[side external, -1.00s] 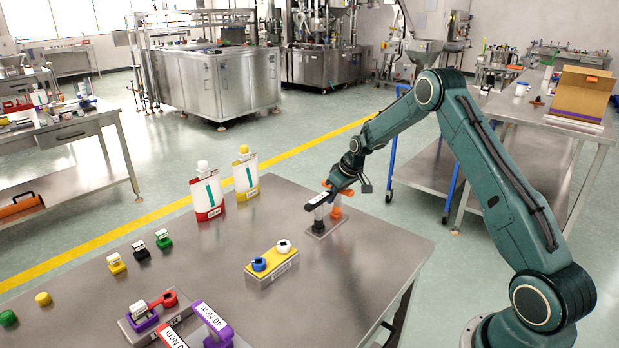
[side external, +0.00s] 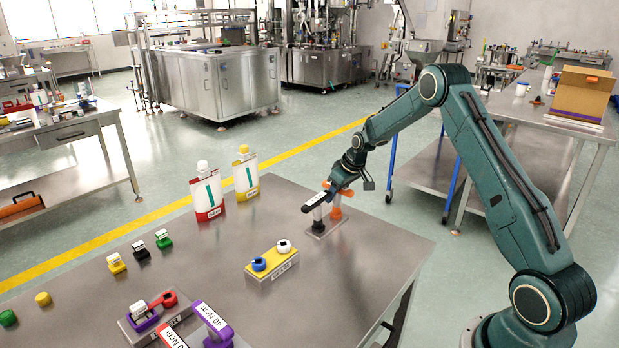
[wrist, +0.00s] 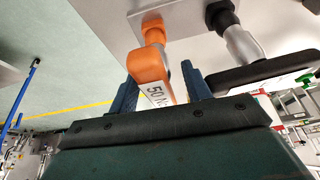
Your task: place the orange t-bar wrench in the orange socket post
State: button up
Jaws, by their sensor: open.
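The orange t-bar wrench (wrist: 149,70) stands in the orange socket post (wrist: 152,28) on a grey base plate. Its handle carries a white label. In the side view, the orange post (side external: 336,212) shows at the table's back right, with the handle partly hidden by my gripper (side external: 343,183). In the wrist view, my gripper (wrist: 162,85) is open, with one blue finger on each side of the orange handle. A black t-bar wrench (wrist: 265,70) stands in the black socket (wrist: 222,14) beside it. The black wrench also shows in the side view (side external: 316,203).
A yellow block with blue and white caps (side external: 271,263) sits in front of the posts. Red-labelled (side external: 207,191) and yellow-labelled (side external: 246,174) bottles stand at the back left. Red and purple labelled wrenches (side external: 211,322) are at the front. The table's middle right is clear.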

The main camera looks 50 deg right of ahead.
jog(key=v, duration=1.2)
jog(key=shift+r, duration=0.15)
jog(key=s+a+r, duration=1.3)
jog(key=a+r, duration=0.1)
jog(key=a, duration=0.3)
jog(key=s+a, duration=0.4)
jog(key=s, duration=0.5)
jog(key=s+a, duration=0.4)
jog(key=s, duration=0.6)
jog(key=shift+s+a+f+t, duration=0.15)
jog(key=shift+a+f+t, duration=0.25)
jog(key=shift+f, duration=0.1)
